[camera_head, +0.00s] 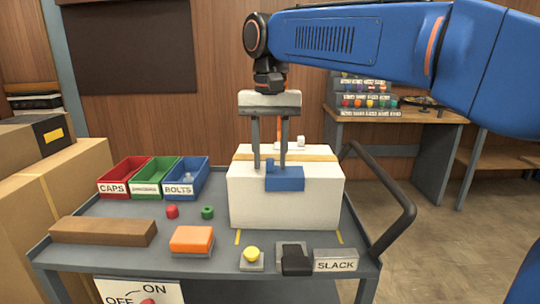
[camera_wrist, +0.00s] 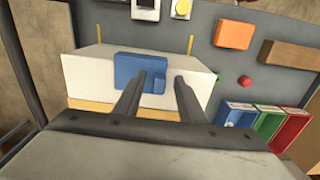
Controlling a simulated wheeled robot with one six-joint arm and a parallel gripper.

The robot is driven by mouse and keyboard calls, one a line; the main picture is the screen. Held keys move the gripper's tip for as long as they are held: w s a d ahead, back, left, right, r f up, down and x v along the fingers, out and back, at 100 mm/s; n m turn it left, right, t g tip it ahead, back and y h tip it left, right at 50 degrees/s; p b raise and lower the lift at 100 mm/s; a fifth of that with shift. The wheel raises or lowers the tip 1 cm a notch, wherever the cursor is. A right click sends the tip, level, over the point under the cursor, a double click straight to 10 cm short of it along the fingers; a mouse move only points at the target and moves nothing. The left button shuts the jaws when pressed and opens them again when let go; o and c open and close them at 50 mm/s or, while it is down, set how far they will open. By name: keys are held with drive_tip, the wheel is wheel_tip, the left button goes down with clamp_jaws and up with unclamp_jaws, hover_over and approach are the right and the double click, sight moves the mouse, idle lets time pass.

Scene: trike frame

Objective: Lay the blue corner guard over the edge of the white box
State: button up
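The white box (camera_head: 285,205) stands on the grey cart top, with a yellow band across its top; it also shows in the wrist view (camera_wrist: 85,75). The blue corner guard (camera_head: 287,182) is at the box's front top edge, with part against the front face. Its small raised grip shows between my fingers in the wrist view (camera_wrist: 140,70). How flush it sits cannot be told. My gripper (camera_head: 270,163) points down over the box. Its fingers (camera_wrist: 158,78) are apart, one on each side of the grip, with gaps visible.
Red, green and blue bins (camera_head: 154,178) stand at the back left of the cart. A brown bar (camera_head: 103,231), an orange block (camera_head: 191,239), a yellow button (camera_head: 251,253) and a black item (camera_head: 295,260) lie in front. A dark handle (camera_head: 400,215) rises at the right.

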drive_tip(key=shift+r, duration=0.1)
wheel_tip(320, 180, up, 12)
idle(0.6)
